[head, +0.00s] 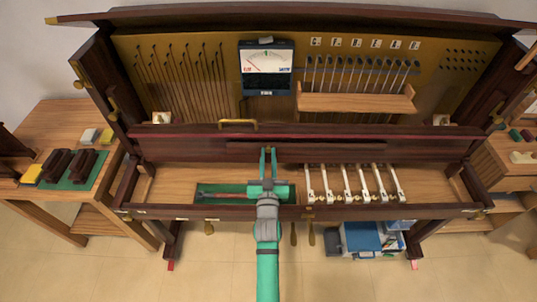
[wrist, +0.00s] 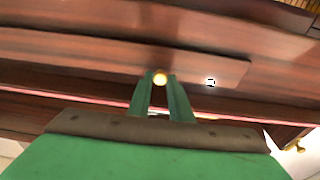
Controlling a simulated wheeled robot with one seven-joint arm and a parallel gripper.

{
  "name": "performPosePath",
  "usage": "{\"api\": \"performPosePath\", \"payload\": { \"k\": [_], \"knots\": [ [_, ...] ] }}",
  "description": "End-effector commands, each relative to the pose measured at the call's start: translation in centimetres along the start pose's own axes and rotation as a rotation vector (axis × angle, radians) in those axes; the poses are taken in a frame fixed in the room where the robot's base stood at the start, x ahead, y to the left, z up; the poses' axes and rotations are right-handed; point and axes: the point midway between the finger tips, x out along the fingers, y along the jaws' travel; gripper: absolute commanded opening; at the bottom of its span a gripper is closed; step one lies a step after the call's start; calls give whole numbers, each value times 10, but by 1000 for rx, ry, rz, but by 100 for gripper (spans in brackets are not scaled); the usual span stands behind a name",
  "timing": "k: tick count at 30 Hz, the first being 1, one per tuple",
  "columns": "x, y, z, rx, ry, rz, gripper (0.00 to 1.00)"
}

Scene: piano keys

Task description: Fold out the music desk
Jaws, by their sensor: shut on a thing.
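The music desk (head: 330,146) is a long, narrow dark wood panel on the upright front of the piano; in the wrist view it is the reddish-brown board (wrist: 100,58) across the picture. It appears to lie close against the front. The fingers hide the knob in the head view.
Above are a gauge (head: 266,62), a wooden rack (head: 356,101) and a brass handle (head: 238,123). White key levers (head: 355,184) stand right of my arm; a green tray (head: 225,194) lies below it. A workbench (head: 75,115) stands left. Blue boxes (head: 368,238) sit on the floor.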

Motion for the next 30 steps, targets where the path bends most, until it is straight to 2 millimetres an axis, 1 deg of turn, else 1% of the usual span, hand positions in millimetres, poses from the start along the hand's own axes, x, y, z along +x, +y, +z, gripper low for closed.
{"api": "performPosePath", "payload": {
  "k": [1, 12, 26, 27, 29, 30],
  "knots": [
    [-1, 4, 3, -1, 15, 5, 0],
    [-6, 3, 8, 0, 112, 3, 0],
    [-8, 1, 9, 0, 132, 2, 0],
    [-8, 1, 9, 0, 132, 2, 21],
    [-8, 1, 9, -1, 132, 2, 35],
    [-8, 1, 9, 0, 132, 1, 36]
  ]
}}
